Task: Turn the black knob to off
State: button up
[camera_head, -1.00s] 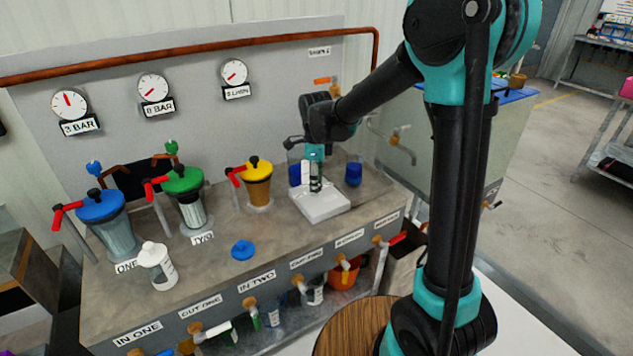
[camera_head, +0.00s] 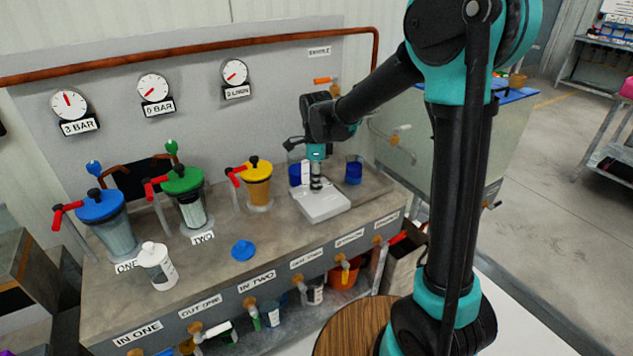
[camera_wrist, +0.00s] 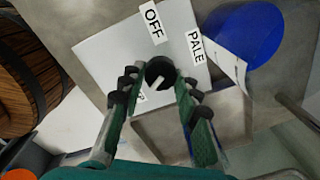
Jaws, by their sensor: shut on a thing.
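The black knob (camera_wrist: 159,72) sits on a white square plate (camera_wrist: 104,52) in the wrist view, with a short white mark on its face. The mark runs slantwise; I cannot tell which end is its pointer. An OFF label (camera_wrist: 153,22) and a PALE label (camera_wrist: 196,46) lie beside the knob, and a third label (camera_wrist: 140,97) is partly hidden by a finger. My gripper (camera_wrist: 160,82) is shut on the knob, one finger on each side. In the head view my gripper (camera_head: 316,184) reaches down to the white plate (camera_head: 322,206), where the knob is hidden.
A blue cup (camera_head: 354,171) and another blue container (camera_head: 295,173) stand close to my gripper. A yellow-lidded jar (camera_head: 257,184), a white bottle (camera_head: 157,267) and a blue lid (camera_head: 243,250) stand or lie farther left on the bench. Gauges hang on the wall behind.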

jog(key=n, duration=0.6)
jog(key=shift+w, duration=0.1)
jog(key=n, duration=0.5)
jog(key=shift+n, duration=0.3)
jog(key=n, duration=0.5)
jog(key=shift+w, duration=0.1)
jog(key=n, duration=0.5)
jog(key=shift+a+n+g, duration=0.15)
jog(key=shift+n+g, duration=0.15)
jog(key=shift+n, duration=0.1)
jog(key=n, duration=0.5)
jog(key=shift+n, duration=0.3)
jog(key=n, duration=0.5)
jog(key=shift+a, duration=0.1)
jog(key=n, duration=0.5)
jog(key=shift+n, duration=0.4)
jog(key=n, duration=0.6)
